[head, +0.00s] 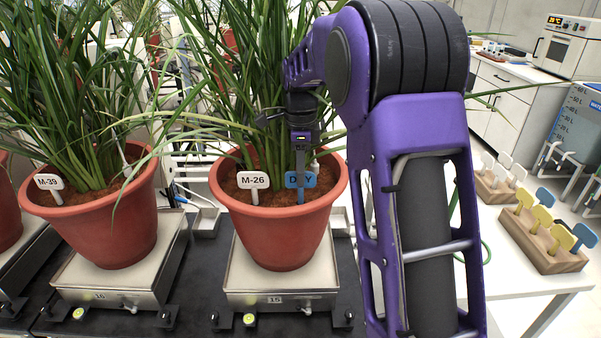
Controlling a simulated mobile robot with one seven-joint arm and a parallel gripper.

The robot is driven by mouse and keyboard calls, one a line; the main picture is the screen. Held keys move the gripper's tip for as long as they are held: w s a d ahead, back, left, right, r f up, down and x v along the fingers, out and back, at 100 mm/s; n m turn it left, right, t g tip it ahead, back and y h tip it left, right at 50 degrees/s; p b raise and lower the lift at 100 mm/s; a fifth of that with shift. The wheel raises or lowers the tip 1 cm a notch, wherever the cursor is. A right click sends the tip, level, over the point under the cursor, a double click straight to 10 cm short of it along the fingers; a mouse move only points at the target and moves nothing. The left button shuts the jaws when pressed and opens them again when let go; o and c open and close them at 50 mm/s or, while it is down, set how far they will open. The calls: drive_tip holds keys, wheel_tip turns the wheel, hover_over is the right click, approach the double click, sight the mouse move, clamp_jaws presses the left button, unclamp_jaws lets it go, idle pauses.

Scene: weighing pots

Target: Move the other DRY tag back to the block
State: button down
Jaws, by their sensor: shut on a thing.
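A blue DRY tag (309,180) stands at the right side of the soil in the M-26 pot (275,232). My gripper (300,168) comes down over this tag from above and is shut on it. The gripper's finger hides the middle of the lettering. The white M-26 tag (253,181) stands in the same pot, to the left. A wooden block (556,258) on the right bench holds several yellow tags (541,219) and blue tags (584,237).
A second wooden block (490,190) with white tags stands behind the first. The M-39 pot (105,232) is on the left scale (115,285); the M-26 pot is on scale 15 (245,285). Long leaves surround my gripper. A blue tank (580,125) stands at the far right.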

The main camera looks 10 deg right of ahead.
drive_tip(key=shift+r, duration=0.1)
drive_tip(key=shift+r+p, duration=3.8)
drive_tip(key=shift+r, duration=0.35)
